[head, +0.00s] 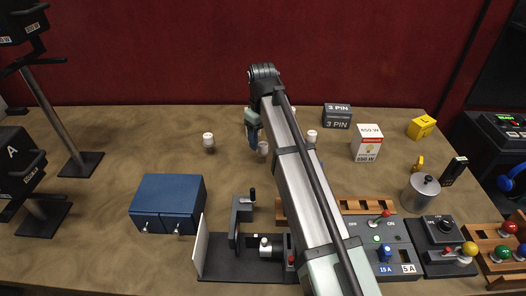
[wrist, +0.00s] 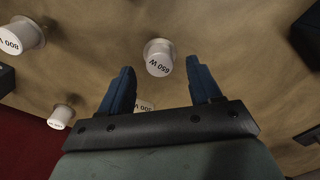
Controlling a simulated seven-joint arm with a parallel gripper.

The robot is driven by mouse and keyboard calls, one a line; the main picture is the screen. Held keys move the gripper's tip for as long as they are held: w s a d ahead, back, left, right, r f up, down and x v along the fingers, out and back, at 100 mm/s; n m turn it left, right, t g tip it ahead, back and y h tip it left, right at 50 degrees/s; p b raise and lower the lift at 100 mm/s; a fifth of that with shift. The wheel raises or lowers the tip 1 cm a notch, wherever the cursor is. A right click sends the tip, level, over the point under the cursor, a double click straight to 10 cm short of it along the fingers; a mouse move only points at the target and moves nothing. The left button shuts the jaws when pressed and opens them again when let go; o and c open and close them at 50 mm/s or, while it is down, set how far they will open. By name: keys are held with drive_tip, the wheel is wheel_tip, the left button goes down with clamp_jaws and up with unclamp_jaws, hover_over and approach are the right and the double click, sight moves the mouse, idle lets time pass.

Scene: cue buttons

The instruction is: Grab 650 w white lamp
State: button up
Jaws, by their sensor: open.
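The white lamp marked 650 W (wrist: 159,57) stands on the table in the wrist view, with its label upside down. It appears just beyond and between the tips of my gripper (wrist: 161,70). The two blue fingers are apart and nothing is held between them. In the head view my gripper (head: 253,130) points down, and a white lamp (head: 263,148) stands close beside its fingertips; its label is too small to read there. Part of my arm hides the table to the right of it.
Other white lamps stand nearby: one marked 800 (wrist: 20,36), another (wrist: 62,115), and one partly hidden by my gripper (wrist: 145,104). A 650 W box (head: 367,143) stands right; a blue cabinet (head: 168,203) stands front left.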

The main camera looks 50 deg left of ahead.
sight(263, 144)
drive_tip(key=f, duration=0.4)
drive_tip(key=shift+d+f, duration=0.25)
drive_tip(key=shift+f, duration=0.15)
drive_tip(key=shift+c, duration=0.3)
drive_tip(key=c, duration=0.8)
drive_tip(key=shift+c, duration=0.2)
drive_tip(key=shift+r, duration=0.15)
